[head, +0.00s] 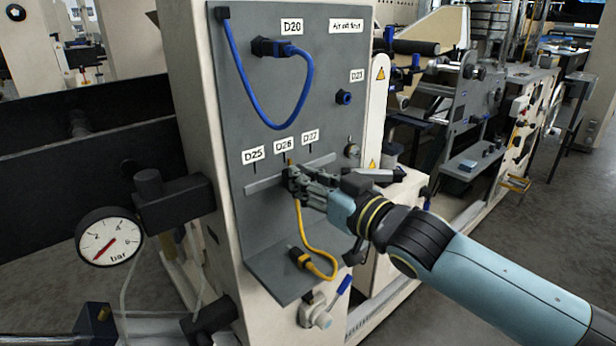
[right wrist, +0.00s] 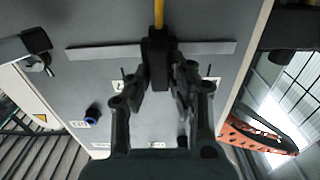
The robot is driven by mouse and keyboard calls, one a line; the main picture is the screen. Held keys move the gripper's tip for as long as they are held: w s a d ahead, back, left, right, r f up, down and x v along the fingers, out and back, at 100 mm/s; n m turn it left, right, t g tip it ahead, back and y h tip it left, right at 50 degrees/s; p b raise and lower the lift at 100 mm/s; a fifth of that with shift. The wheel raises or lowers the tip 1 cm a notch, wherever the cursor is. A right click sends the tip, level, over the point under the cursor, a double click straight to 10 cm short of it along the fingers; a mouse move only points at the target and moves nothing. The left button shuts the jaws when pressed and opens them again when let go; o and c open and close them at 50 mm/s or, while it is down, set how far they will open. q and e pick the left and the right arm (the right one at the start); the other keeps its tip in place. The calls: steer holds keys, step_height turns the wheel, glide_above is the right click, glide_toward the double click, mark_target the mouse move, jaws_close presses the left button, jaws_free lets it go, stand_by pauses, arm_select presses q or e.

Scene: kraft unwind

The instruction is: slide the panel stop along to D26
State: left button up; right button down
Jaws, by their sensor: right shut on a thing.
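The panel stop (right wrist: 158,48) is a dark block on a thin grey rail (head: 265,184) that runs across the grey panel. My right gripper (head: 293,180) is shut on it from the front right, and the fingers hide much of the stop in the head view. A small yellow mark (head: 290,160) shows just above the stop, close below the D26 label (head: 284,145). I cannot tell whether it lines up exactly with that label's tick. The D25 label (head: 253,154) is to the left and the D27 label (head: 310,136) to the right. My left gripper is not in view.
A yellow cable (head: 300,222) hangs below the stop to a plug above the panel's lower shelf (head: 283,278). A blue cable (head: 237,72) loops above, by the D20 label (head: 291,26). A pressure gauge (head: 108,238) stands at the left. The rail is bare left of the stop.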

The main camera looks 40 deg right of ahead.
steer(key=shift+a, duration=0.35)
steer(key=c, duration=1.4)
jaws_free()
steer(key=shift+o, duration=0.8)
steer(key=shift+d, duration=0.1)
steer(key=shift+r, duration=0.1)
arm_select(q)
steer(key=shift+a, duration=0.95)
arm_select(e)
glide_toward(282, 116)
steer(key=w, duration=0.4)
steer(key=shift+w+a+r, duration=0.15)
steer(key=shift+w+a, duration=0.1)
